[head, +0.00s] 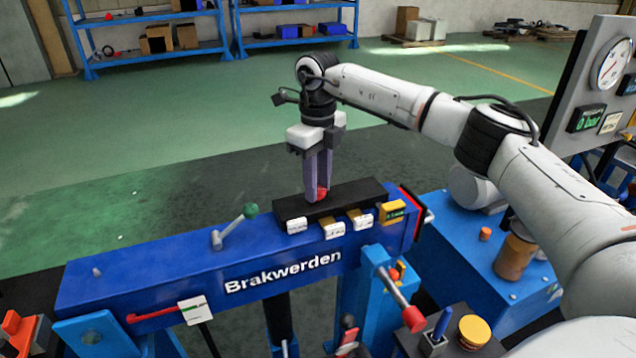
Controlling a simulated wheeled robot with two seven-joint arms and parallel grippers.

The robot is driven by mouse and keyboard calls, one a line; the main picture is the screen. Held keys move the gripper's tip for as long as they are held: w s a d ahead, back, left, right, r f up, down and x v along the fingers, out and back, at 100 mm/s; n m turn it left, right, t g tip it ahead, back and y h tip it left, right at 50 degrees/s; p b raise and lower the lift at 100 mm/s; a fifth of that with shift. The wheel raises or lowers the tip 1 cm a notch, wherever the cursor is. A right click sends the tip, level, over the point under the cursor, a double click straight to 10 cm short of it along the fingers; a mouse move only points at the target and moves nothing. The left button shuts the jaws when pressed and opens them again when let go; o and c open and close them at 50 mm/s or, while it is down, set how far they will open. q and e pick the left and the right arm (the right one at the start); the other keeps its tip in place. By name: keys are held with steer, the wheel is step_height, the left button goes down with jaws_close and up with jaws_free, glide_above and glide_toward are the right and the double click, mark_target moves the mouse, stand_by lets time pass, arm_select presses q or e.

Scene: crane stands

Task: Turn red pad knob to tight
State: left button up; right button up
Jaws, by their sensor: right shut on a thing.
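The red pad knob (322,193) sits on the black pad (354,195) on top of the blue crane beam. Only a small red part of it shows between the fingertips. My right gripper (317,192) points straight down over it, with its fingers closed on the knob. The fingers hide most of the knob, so its turn position cannot be read. My left gripper is not in view.
The blue beam (160,268) carries a green-tipped lever (250,210) left of the pad and several small tags in front. A red-tipped handle (412,318) sticks out at the front. A gauge panel (590,90) stands at right. Blue shelves (150,55) are far back.

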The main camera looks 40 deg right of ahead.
steer(key=m, duration=0.6)
steer(key=shift+w+r+m, duration=0.1)
steer(key=shift+r+m, duration=0.05)
steer(key=shift+m, duration=0.15)
steer(key=m, duration=0.3)
steer(key=shift+m, duration=1.8)
steer(key=o, duration=1.1)
steer(key=shift+c, duration=0.2)
step_height(320, 180, up, 10)
steer(key=b, duration=0.1)
steer(key=shift+r, duration=0.15)
